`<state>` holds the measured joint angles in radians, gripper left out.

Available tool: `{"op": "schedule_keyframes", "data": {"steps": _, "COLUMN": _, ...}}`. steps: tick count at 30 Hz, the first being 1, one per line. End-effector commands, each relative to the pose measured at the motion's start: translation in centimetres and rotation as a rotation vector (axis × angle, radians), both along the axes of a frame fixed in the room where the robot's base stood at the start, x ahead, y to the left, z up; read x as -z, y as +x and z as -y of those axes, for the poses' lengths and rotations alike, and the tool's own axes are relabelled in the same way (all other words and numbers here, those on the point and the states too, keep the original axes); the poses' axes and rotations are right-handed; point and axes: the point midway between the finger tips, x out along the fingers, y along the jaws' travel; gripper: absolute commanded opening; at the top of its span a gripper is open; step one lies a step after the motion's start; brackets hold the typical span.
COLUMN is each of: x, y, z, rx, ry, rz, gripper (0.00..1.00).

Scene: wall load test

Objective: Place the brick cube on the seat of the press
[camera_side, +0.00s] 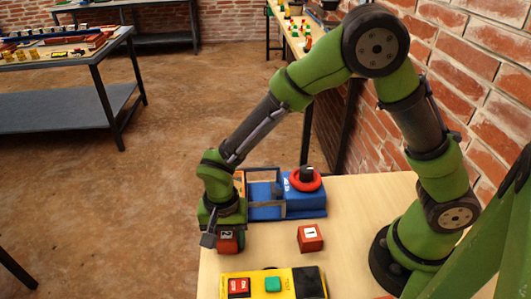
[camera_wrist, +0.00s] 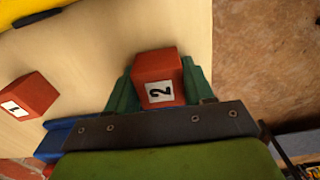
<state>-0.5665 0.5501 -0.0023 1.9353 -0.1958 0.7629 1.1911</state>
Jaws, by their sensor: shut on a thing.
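My gripper (camera_side: 225,240) is shut on a red brick cube marked 2 (camera_side: 228,246), near the table's left edge. In the wrist view this cube (camera_wrist: 160,80) sits between the two green fingers of my gripper (camera_wrist: 158,88). I cannot tell whether it touches the table. A second red cube, marked 1 (camera_side: 310,239), stands on the table to the right, apart from my gripper; it also shows in the wrist view (camera_wrist: 28,97). The blue press (camera_side: 306,202) with a red handwheel stands behind the cubes. My wrist hides the left end of its frame.
A yellow control box (camera_side: 255,286) with a red switch and a green button is at the table's front. Bare wooden tabletop (camera_side: 345,215) lies between the press, the cubes and my base. A brick wall (camera_side: 480,60) rises on the right.

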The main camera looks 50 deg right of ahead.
Motion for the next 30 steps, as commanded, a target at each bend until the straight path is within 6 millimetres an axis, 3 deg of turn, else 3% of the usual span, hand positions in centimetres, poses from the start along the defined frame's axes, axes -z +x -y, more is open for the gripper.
{"op": "schedule_keyframes", "data": {"steps": 9, "x": 0.4, "y": 0.0, "z": 0.0, "rx": -0.001, "ry": 0.000, "rz": 0.000, "gripper": 0.17}}
{"op": "schedule_keyframes", "data": {"steps": 10, "x": 0.4, "y": 0.0, "z": 0.0, "rx": -0.001, "ry": 0.000, "rz": 0.000, "gripper": 0.54}}
{"op": "schedule_keyframes", "data": {"steps": 15, "x": 0.4, "y": 0.0, "z": 0.0, "rx": -0.001, "ry": 0.000, "rz": 0.000, "gripper": 0.78}}
{"op": "schedule_keyframes", "data": {"steps": 25, "x": 0.3, "y": 0.0, "z": 0.0, "rx": 0.001, "ry": 0.000, "rz": 0.000, "gripper": 0.78}}
{"op": "schedule_keyframes", "data": {"steps": 30, "x": -2.1, "y": 0.1, "z": -0.1, "rx": -0.001, "ry": 0.003, "rz": 0.007, "gripper": 0.78}}
